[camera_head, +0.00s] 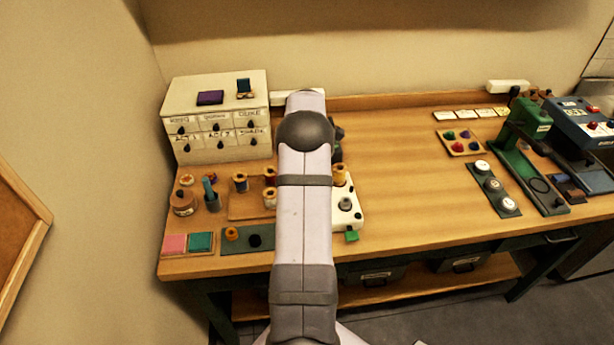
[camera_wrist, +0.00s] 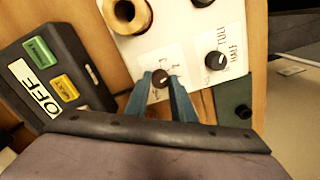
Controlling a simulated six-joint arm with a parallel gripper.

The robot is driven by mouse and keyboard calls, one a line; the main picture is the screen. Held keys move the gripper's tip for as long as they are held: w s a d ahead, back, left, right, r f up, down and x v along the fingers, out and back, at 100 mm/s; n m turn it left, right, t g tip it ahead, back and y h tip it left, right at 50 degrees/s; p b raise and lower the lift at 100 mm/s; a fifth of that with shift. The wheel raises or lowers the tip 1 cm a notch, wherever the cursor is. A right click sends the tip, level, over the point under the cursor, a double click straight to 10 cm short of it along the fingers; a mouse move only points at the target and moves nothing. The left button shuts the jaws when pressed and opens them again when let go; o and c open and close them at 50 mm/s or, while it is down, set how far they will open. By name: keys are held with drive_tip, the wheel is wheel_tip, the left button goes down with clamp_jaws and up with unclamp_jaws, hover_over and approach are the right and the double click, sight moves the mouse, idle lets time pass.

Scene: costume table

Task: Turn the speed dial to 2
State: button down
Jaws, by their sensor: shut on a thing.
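A small dark red-brown dial (camera_wrist: 160,77) sits on a white plate (camera_wrist: 186,36) in the wrist view. Small marks surround it, too blurred to read. My gripper (camera_wrist: 161,84) has its two blue fingers on either side of this dial and is shut on it. A second, black knob (camera_wrist: 215,60) is to the right, with the words FULL and HALF beside it. In the head view the white machine (camera_head: 352,212) stands partly behind my arm, which hides my gripper and the dial.
A wooden spool (camera_wrist: 127,14) stands on the plate near the fingers. A dark box (camera_wrist: 75,50) with green and yellow buttons and an OFF label is close at left. In the head view, drawers (camera_head: 215,100) stand back left; the table's middle (camera_head: 400,190) is clear.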

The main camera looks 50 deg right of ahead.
drive_tip(key=shift+w+r+n, duration=0.1)
drive_tip(key=shift+n, duration=0.5)
drive_tip(key=c, duration=1.5)
unclamp_jaws()
drive_tip(key=shift+r+b, duration=1.25)
drive_tip(key=shift+r, duration=2.4)
